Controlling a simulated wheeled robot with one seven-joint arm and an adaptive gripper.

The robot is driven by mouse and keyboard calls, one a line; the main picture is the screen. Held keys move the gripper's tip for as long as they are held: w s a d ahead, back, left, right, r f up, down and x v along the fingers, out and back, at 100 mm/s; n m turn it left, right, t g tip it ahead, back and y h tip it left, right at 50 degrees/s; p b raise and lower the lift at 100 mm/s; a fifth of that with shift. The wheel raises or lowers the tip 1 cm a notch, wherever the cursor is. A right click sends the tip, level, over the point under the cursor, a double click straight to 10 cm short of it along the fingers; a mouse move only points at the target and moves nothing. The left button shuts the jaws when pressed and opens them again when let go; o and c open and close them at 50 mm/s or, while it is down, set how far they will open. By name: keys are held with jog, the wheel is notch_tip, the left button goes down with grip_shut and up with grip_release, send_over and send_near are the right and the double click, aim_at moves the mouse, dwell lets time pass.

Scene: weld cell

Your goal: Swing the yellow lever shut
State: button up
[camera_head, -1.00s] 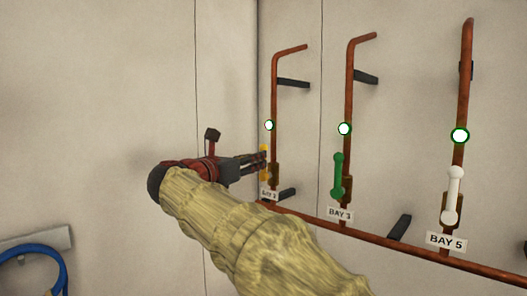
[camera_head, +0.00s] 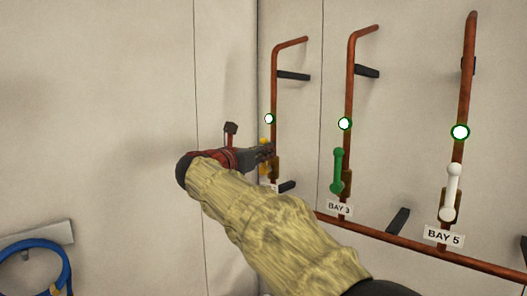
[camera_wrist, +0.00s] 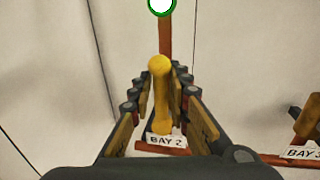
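The yellow lever (camera_wrist: 159,95) stands roughly upright along the BAY 2 pipe (camera_wrist: 165,35), its round knob at the top. In the wrist view it is between the two fingers of my gripper (camera_wrist: 161,78), which are open with some gap beside the lever's lower part. Whether a fingertip touches the knob I cannot tell.
A green lever (camera_head: 338,171) at BAY 3 and a white lever (camera_head: 452,192) at BAY 5 stand to the right. Dark brackets (camera_head: 367,71) stick out by the pipes. A copper pipe (camera_head: 400,240) runs along the bottom. A blue hose (camera_head: 62,262) hangs at lower left.

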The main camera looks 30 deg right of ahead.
grip_shut()
dwell(0.4)
jog(key=shift+s+d+f+m+b, duration=0.15)
jog(key=shift+m+b, duration=0.25)
jog(key=shift+b, duration=0.45)
jog(key=s+f+m+b, duration=0.1)
jog(key=m+b, duration=0.2)
jog(key=b, duration=0.1)
jog(key=s+d+m+h+b, duration=0.1)
jog(key=m+b, duration=0.2)
jog(key=b, duration=0.2)
jog(key=s+f+m+h+b, duration=0.1)
jog(key=m+b, duration=0.2)
jog(key=b, duration=0.2)
jog(key=shift+s+d+f, duration=0.15)
jog(key=shift+s+f, duration=0.2)
jog(key=shift+s+d+f+m+g+h+b, duration=0.1)
jog(key=shift+s+f+m+g+h+b, duration=0.35)
jog(key=shift+m+b, duration=1.2)
jog(key=shift+s+d+f+m+g+h+b, duration=0.1)
jog(key=shift+f+m+g+b, duration=0.2)
jog(key=shift+f+m+b, duration=0.85)
jog(key=shift+s+d+f+m+g+h+b, duration=0.15)
jog(key=shift+s+m+g+h+b, duration=0.15)
jog(key=shift+m+b, duration=1.75)
jog(key=shift+w+m+p, duration=0.1)
jog(key=shift+m+p, duration=0.25)
jog(key=shift+m, duration=0.1)
